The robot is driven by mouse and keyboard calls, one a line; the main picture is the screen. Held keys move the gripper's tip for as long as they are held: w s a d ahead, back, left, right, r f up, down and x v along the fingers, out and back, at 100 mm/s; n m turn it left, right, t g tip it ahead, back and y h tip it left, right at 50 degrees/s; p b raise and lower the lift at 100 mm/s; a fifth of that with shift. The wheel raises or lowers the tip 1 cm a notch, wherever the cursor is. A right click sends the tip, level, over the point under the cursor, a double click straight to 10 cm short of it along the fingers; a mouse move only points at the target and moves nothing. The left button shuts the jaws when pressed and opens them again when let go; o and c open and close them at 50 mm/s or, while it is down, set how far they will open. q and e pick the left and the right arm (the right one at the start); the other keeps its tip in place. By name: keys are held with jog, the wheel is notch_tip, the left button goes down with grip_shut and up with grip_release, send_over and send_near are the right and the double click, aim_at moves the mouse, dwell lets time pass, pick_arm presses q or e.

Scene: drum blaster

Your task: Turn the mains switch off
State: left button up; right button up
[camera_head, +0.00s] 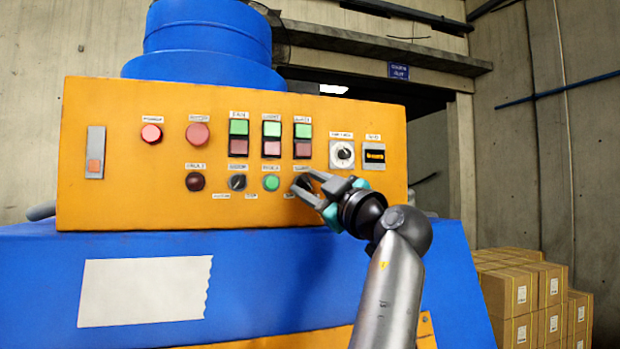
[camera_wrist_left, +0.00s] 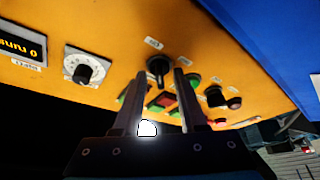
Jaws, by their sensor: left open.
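The orange control panel (camera_head: 110,200) fills the middle of the head view. A black rotary switch (camera_head: 302,182) sits at the right end of its lower row, with a small label above that I cannot read surely. My left gripper (camera_head: 307,186) is at this switch with its fingers open and partly covers it. In the left wrist view the black knob (camera_wrist_left: 158,66) shows between the two open fingertips (camera_wrist_left: 160,76), one on each side; I cannot tell whether they touch it. A second black rotary switch (camera_head: 237,182) is further left. My right gripper is not in view.
A green button (camera_head: 271,183) is close left of the gripper. Green and red button pairs (camera_head: 302,139), a white-plated dial (camera_head: 342,154) and a small display (camera_head: 374,154) are above. A blue machine body (camera_head: 300,265) lies below. Cardboard boxes (camera_head: 525,285) stand at right.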

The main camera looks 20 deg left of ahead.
pick_arm(q)
jog(key=shift+a, duration=0.1)
jog(key=c, duration=0.6)
grip_shut()
